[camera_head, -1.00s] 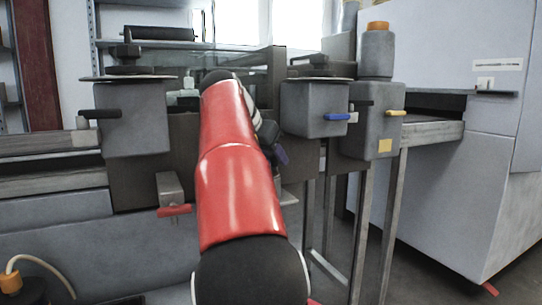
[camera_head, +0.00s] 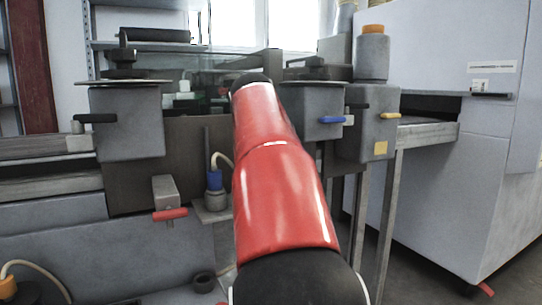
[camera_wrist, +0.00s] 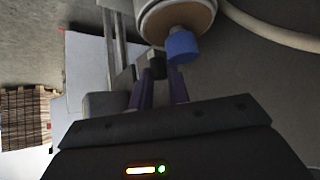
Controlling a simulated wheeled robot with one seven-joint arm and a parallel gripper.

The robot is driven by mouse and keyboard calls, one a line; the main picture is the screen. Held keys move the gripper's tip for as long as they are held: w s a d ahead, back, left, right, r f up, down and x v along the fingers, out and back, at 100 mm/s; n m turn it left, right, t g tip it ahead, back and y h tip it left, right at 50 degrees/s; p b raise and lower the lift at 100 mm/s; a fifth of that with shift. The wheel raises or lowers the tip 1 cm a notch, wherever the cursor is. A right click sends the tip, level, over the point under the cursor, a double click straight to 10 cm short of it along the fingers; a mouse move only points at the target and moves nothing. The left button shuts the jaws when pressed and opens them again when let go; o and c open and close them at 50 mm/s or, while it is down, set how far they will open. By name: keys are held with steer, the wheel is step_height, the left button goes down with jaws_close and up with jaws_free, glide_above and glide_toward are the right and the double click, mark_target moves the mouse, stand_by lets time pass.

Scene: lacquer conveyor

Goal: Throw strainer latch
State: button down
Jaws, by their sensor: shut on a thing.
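In the wrist view, my gripper (camera_wrist: 160,88) has its two purple-dark fingers close together. They are shut on a small black handle-like piece (camera_wrist: 155,62), which may be the strainer latch. Just beside it is a blue knob (camera_wrist: 182,47) on the tan end of a round grey body (camera_wrist: 150,17). In the head view my red arm hides my gripper and what it holds. Other handles show there: a black one (camera_head: 95,118), a blue one (camera_head: 331,120), a yellow one (camera_head: 390,115) and a red one (camera_head: 170,214). No label tells which is the latch.
A blue fitting with a pale cable (camera_head: 214,180) stands left of my arm. A big pale cabinet (camera_head: 430,200) fills the right. A pale hose (camera_wrist: 270,33) curves past in the wrist view.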

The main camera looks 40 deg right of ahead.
steer(key=c, duration=1.3)
jaws_free()
steer(key=p+v, duration=0.1)
steer(key=v, duration=0.6)
steer(key=shift+s+a+r, duration=0.15)
steer(key=shift+a+r, duration=0.1)
